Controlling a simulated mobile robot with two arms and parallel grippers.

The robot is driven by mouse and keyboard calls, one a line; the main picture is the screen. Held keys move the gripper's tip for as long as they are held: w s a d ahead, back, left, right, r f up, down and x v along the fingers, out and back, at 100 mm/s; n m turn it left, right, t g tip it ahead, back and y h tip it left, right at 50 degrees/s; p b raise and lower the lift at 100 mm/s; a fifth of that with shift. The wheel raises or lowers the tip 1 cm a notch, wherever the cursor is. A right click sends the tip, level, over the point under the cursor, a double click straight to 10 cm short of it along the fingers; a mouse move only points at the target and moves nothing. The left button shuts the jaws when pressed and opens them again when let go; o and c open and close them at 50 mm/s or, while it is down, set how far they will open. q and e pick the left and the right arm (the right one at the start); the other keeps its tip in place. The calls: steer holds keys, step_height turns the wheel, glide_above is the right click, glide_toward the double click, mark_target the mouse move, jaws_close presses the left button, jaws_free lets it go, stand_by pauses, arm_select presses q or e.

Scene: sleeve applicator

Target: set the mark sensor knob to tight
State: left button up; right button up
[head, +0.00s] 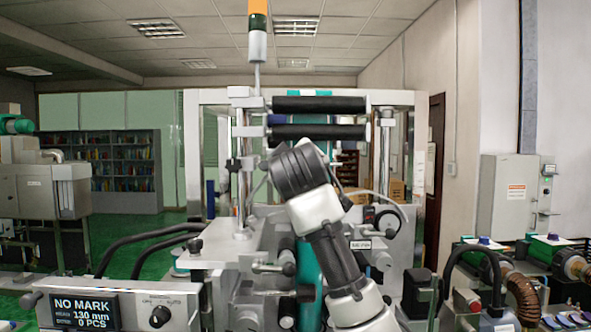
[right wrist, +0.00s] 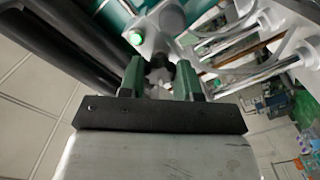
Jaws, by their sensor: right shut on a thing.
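My right arm reaches up over the middle of the machine in the head view, and its dark wrist hides the gripper's fingertips and whatever they hold. In the right wrist view, the two green fingers of my right gripper (right wrist: 160,76) are shut on a small dark knob (right wrist: 159,62). The knob sits at the end of a grey metal sensor body (right wrist: 150,36) with a lit green light beside it. I cannot read the knob's setting or any marks around it. The display (head: 84,309) reads NO MARK, 130 mm, 0 PCS. My left gripper is out of view.
Two black rollers (head: 319,104) run across behind my wrist. A signal tower (head: 257,40) stands above the machine. Another black knob (head: 160,316) is on the front panel beside the display. Metal rods (right wrist: 232,75) and cables lie close to the right of my gripper.

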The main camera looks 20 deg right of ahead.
steer(key=shift+w+a+f+m+b, duration=0.1)
steer(key=shift+f+m+b, duration=0.1)
steer(key=shift+m, duration=2.75)
steer(key=shift+f+m+b, duration=0.15)
steer(key=shift+m+b, duration=0.05)
steer(key=shift+m, duration=2.75)
steer(key=o, duration=0.9)
steer(key=shift+r, duration=0.15)
steer(key=shift+o, duration=0.2)
